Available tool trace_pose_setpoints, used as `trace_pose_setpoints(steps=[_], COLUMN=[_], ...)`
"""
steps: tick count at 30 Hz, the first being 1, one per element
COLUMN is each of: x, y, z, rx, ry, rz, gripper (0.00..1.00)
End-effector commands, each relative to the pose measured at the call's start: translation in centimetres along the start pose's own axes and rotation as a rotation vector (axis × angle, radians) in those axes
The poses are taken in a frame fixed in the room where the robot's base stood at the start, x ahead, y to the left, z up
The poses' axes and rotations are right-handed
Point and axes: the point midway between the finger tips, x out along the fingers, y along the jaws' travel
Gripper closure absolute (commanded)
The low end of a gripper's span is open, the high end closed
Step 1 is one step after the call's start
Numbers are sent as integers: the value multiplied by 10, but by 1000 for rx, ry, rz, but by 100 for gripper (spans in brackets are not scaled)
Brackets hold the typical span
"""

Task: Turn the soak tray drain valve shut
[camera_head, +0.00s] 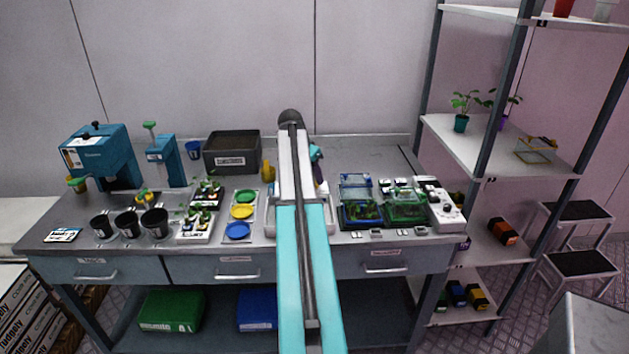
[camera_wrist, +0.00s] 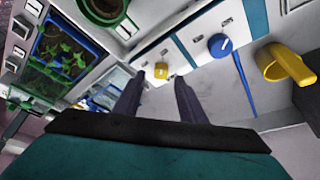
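My gripper (camera_wrist: 152,82) shows in the wrist view as two dark fingers, spread apart with nothing held between them. A small yellow knob (camera_wrist: 161,70) on a white panel (camera_wrist: 177,58) appears just beyond and between the fingertips; I cannot tell if it touches them. A blue knob (camera_wrist: 220,45) with a white mark sits farther right on the same white and blue unit. I cannot tell for sure which knob is the drain valve. In the head view, a pale tray (camera_head: 270,222) is mostly hidden behind my arm, and my gripper is hidden there too.
A yellow cup-like scoop (camera_wrist: 290,66) and a thin blue rod (camera_wrist: 243,84) lie right of the fingers. Seedling trays (camera_wrist: 35,78) crowd the left. On the bench, coloured dishes (camera_head: 242,211) stand left of my arm and a white device (camera_head: 445,212) right.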

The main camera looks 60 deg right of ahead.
Motion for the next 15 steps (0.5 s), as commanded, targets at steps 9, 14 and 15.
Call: trace_pose_setpoints(steps=[9,14,15], x=[-42,-63,-68], y=[0,0,0], z=[0,0,0], rx=[0,0,0], ry=[2,2,2], rz=[-1,-1,0], gripper=[63,63,63])
